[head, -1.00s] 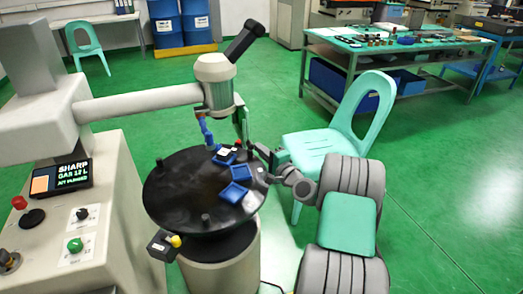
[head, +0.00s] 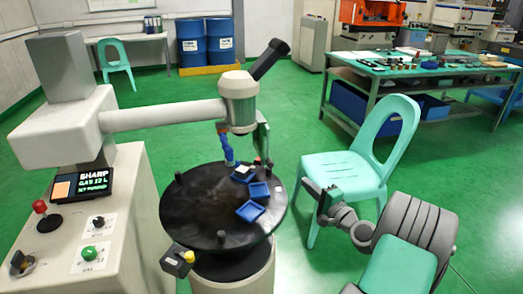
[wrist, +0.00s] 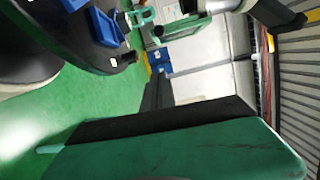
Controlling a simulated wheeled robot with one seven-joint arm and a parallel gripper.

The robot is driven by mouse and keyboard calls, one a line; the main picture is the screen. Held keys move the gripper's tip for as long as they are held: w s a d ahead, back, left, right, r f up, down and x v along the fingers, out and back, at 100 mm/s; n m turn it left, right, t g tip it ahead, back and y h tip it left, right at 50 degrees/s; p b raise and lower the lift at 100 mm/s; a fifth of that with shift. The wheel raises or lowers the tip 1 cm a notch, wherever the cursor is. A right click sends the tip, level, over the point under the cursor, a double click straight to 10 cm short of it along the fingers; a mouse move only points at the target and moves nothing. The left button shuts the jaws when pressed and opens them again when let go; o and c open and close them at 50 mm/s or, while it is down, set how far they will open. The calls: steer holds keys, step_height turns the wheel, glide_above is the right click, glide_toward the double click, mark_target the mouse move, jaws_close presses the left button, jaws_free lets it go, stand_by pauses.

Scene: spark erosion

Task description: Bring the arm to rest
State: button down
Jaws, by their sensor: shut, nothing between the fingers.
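My gripper (head: 308,187) is shut and empty. In the head view it is just right of the round black table (head: 190,215), clear of its rim and in front of the green chair's seat. My grey arm runs from it to the lower right corner. In the wrist view a large green and black part, seemingly of my gripper, fills the lower half; its fingertips cannot be made out there.
Small blue trays (head: 249,211) lie on the round table, below the machine's head (head: 239,100). The green chair (head: 345,165) stands close behind my gripper. The control cabinet (head: 120,215) is at left. A loaded workbench (head: 345,72) stands behind. Green floor is open between.

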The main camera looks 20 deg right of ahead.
steer(key=a+r+n+g+y+p, duration=0.1)
steer(key=a+r+n+g+p, duration=0.2)
steer(key=a, duration=0.4)
steer(key=a+r+n+g+y+p, duration=0.1)
steer(key=a+r+n+g+p, duration=0.15)
steer(key=a+n, duration=0.35)
steer(key=a+r+n+g+y+p, duration=0.1)
steer(key=a+n+g+p, duration=0.2)
steer(key=a, duration=0.5)
steer(key=s+a+r+n+g+h+p, duration=0.2)
steer(key=s+r+g+p, duration=0.1)
steer(key=s, duration=0.7)
steer(key=s+a+r+n+g+h+p, duration=0.3)
steer(key=s+r, duration=0.1)
steer(key=s, duration=0.7)
steer(key=shift+s+r+h, duration=0.2)
steer(key=shift+r+h, duration=0.1)
steer(key=shift+r, duration=0.05)
steer(key=shift+a, duration=0.15)
